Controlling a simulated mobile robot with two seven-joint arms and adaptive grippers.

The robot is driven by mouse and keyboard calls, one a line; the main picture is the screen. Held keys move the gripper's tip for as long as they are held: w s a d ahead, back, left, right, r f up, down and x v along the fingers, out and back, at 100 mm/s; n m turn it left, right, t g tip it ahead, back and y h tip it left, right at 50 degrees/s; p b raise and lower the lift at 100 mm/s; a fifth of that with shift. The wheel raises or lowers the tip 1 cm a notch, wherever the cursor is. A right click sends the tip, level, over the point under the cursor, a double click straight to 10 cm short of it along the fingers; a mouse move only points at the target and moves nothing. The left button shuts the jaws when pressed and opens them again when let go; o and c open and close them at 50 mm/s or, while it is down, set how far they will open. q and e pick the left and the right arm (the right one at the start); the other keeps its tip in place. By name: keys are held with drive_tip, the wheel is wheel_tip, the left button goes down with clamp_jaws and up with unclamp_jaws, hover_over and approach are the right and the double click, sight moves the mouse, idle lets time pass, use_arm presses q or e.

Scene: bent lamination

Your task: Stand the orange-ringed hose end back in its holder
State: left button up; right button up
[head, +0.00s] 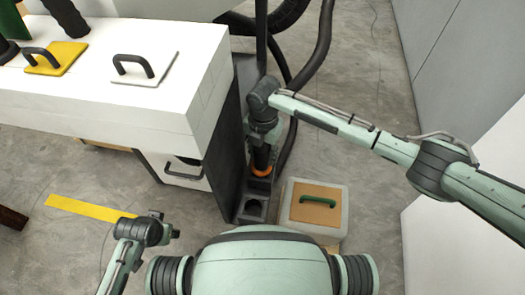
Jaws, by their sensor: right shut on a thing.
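The hose end (261,157) is a dark upright cylinder with an orange ring (260,171) at its lower end. My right gripper (263,138) is above it, pointing down and shut on its upper part. The holder (250,218) is a dark grey block with a round opening at its near end, beside the white bench. The orange ring is over the holder's far part; I cannot tell whether the hose end is seated or just above it. My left gripper (173,233) is low at the left, away from the holder, with its fingers mostly hidden.
A white bench (150,108) carries a white plate with a black handle (135,68) and a yellow one (55,57). A pale box (337,212) with a green handle stands right of the holder. Black hoses (321,45) hang behind. A yellow strip (88,208) lies on the floor.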

drive_tip(key=shift+f, duration=0.25)
drive_tip(key=shift+f+b, duration=0.5)
drive_tip(key=shift+f, duration=0.25)
drive_tip(key=o, duration=1.1)
wheel_tip(320, 180, up, 12)
drive_tip(key=shift+d+r, duration=0.1)
drive_tip(key=shift+s, duration=0.1)
